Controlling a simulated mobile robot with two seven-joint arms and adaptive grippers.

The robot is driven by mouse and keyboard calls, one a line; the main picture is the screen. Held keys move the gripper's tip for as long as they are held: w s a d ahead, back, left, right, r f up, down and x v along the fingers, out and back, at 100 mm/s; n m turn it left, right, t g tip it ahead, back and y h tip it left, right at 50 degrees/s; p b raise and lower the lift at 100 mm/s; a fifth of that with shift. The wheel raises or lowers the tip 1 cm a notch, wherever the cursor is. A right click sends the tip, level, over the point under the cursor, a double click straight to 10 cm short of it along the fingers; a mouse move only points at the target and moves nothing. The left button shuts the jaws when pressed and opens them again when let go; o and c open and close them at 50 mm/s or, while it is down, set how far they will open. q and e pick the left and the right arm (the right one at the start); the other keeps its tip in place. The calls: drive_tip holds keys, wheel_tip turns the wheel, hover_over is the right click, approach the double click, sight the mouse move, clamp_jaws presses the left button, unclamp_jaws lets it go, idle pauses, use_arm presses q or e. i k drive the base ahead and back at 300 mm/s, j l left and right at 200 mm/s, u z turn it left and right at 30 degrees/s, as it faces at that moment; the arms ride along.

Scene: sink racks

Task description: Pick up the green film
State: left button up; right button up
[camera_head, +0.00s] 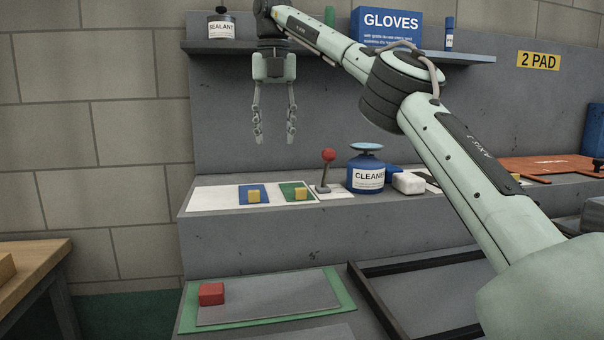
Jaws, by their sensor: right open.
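A large green sheet (188,312) lies flat on the low front surface. A grey sheet (270,301) lies over most of it, so only its green borders show. A red block (211,294) rests on top near the left end. A smaller green square (287,189) lies on the white panel of the raised ledge, with a yellow block on it. I cannot tell which green piece is the film. My right gripper (275,138) hangs pointing down, open and empty, above the ledge and apart from both pieces. My left gripper is not in view.
On the ledge, a blue square (244,190) with a yellow block, a red-knobbed lever (328,160), a blue cleaner can (366,175) and a white block (408,184) stand near the small green square. A dark frame (374,298) lies right of the large sheet. A shelf (232,46) runs behind.

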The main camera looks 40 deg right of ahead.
sight(295, 186)
drive_tip(key=z, duration=1.2)
